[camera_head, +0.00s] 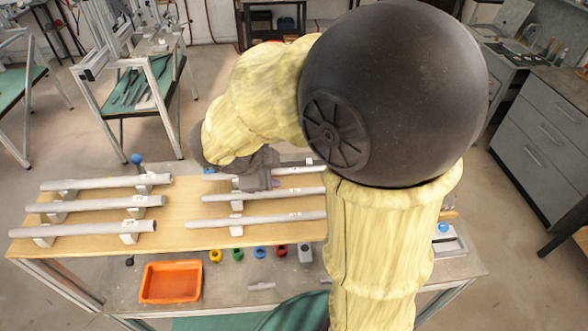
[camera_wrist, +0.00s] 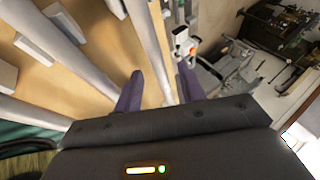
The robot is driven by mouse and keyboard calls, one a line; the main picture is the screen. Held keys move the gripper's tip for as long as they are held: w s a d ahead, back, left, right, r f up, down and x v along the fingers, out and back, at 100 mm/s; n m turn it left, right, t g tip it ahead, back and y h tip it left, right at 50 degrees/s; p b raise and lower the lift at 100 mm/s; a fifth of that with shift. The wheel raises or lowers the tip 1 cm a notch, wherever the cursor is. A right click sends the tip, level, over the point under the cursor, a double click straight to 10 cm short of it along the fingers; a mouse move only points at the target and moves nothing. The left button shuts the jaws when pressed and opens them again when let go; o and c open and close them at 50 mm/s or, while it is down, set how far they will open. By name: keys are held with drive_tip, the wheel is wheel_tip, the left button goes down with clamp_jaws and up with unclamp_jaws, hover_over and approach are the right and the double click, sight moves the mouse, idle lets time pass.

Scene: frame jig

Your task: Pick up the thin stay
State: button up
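Several pale grey rods lie in two groups on supports on the wooden board. One at the back of the right group (camera_head: 290,170) is partly hidden by my gripper (camera_head: 258,183). I cannot tell for sure which rod is the thin stay. In the wrist view my gripper (camera_wrist: 158,70) is open, with its two purple fingers apart. One grey rod (camera_wrist: 152,45) runs lengthwise between the fingers, and nothing shows as gripped. I cannot tell how far the fingertips are above it.
The left group of rods (camera_head: 100,204) lies apart on the board. An orange bin (camera_head: 171,282) and several coloured pieces sit on the shelf in front. A blue knob (camera_head: 137,158) stands behind the left group. My arm hides the board's right part.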

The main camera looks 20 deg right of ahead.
idle(0.3)
clamp_jaws()
wheel_tip(320, 180, up, 10)
idle(0.6)
drive_tip(key=shift+w, duration=0.15)
idle(0.4)
